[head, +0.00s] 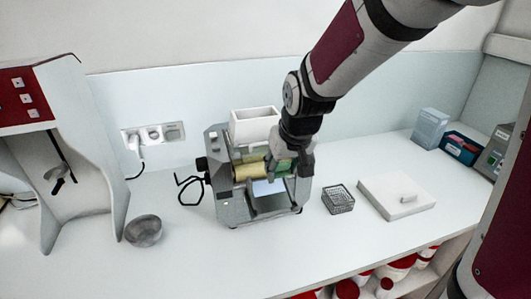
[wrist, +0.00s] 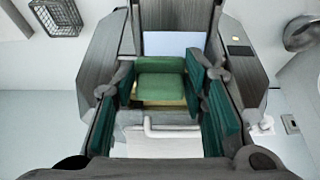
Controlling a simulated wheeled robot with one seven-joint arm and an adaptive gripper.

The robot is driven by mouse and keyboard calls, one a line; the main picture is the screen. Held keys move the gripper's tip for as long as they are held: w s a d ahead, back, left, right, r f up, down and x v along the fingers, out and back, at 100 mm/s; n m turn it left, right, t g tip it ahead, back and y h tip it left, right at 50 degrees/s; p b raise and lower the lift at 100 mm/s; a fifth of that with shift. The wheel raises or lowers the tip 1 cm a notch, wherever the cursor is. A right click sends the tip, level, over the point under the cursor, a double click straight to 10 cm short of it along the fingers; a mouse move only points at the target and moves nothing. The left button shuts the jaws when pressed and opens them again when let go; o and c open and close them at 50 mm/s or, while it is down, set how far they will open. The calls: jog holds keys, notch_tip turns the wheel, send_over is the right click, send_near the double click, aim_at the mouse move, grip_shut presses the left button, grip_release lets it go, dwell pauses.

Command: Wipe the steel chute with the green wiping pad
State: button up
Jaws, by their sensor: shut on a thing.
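The mill (head: 232,208) is a grey machine with a white hopper (head: 255,124) on top and a gold roller (head: 249,171). The steel chute (head: 270,204) slopes at its front between two side walls, with a pale bluish sheet-like patch on its upper part. My gripper (head: 281,168) points down into the mill just above the chute. In the wrist view its fingers stand on either side of the green wiping pad (wrist: 160,88) and are shut on it. The pad lies just behind the pale patch (wrist: 178,45); whether it touches the steel I cannot tell.
A metal bowl (head: 143,231) is at left. The counter in front is clear.

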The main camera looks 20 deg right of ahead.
jog(key=b, duration=0.4)
send_over(281, 202)
jog(key=w, duration=0.3)
notch_tip(281, 202, down, 6)
jog(key=shift+s+r, duration=0.15)
jog(key=shift+r, duration=0.1)
jog(key=shift+s+f, duration=0.15)
jog(key=shift+f, duration=0.1)
jog(key=shift+s+f, duration=0.2)
jog(key=shift+s, duration=0.85)
jog(key=shift+s+f+p, duration=0.2)
jog(key=shift+s+f, duration=0.1)
jog(key=shift+s, duration=0.25)
jog(key=shift+s+f+p, duration=0.15)
jog(key=shift+s+f, duration=0.1)
jog(key=shift+s, duration=0.25)
jog(key=shift+w+f, duration=0.15)
jog(key=shift+f, duration=0.15)
